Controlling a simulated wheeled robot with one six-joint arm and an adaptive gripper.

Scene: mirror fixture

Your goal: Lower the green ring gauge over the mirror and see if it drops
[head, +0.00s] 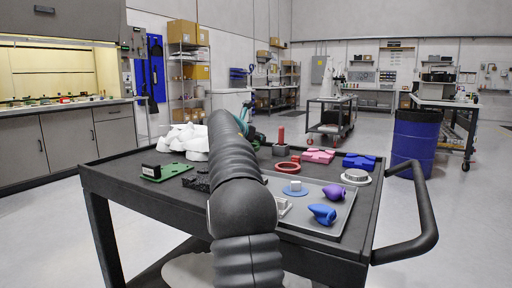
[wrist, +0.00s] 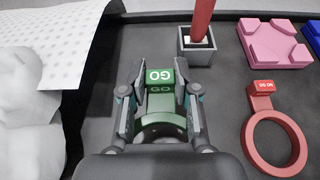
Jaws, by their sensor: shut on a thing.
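My gripper (wrist: 160,80) is shut on the tab of the green ring gauge (wrist: 160,103) in the wrist view. The tab is marked GO. The ring part lies toward the wrist, and its near side is hidden by my gripper body. In the head view my arm hides the gauge and most of the gripper. A flat blue disc with a pale block on it (head: 295,188) lies on the grey plate (head: 338,225) in the head view. I cannot tell for sure which thing is the mirror. No mirror shows beneath the gauge in the wrist view.
A red NO GO ring (wrist: 275,145) lies right of my gripper. A red pin (wrist: 202,18) stands in a grey block (wrist: 198,56) beyond it. A pink block (wrist: 275,44) lies far right. White bags (head: 185,138) and a green board (head: 170,173) are on the cart's left.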

